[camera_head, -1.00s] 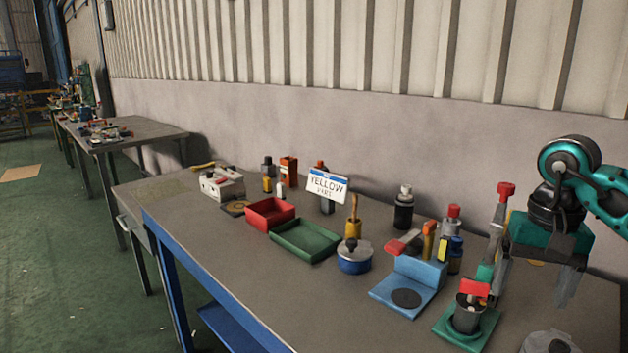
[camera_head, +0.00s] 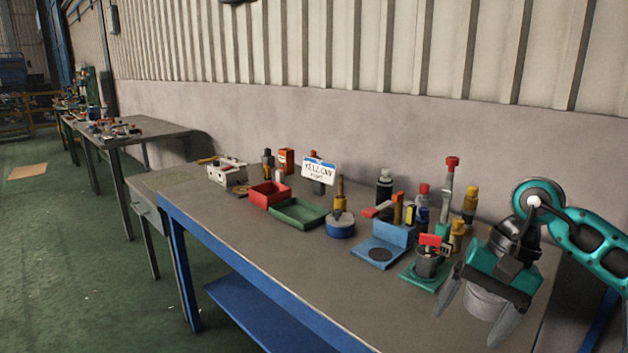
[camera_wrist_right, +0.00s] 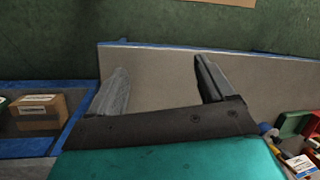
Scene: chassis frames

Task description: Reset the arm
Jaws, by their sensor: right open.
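My right gripper (camera_head: 476,310) is at the right of the head view, with its teal and dark body tilted and its two grey fingers spread apart. It is open, and nothing shows between its fingers in the right wrist view (camera_wrist_right: 165,88). In the head view it hangs in front of a grey round container (camera_head: 486,302) at the workbench's right end and partly hides it. My left gripper is in neither view.
The workbench (camera_head: 290,248) carries a green tray (camera_head: 298,213), a red bin (camera_head: 269,194), a blue fixture (camera_head: 385,248), a green-based fixture with a dark cup (camera_head: 427,263) and several bottles. The bench's front strip is clear.

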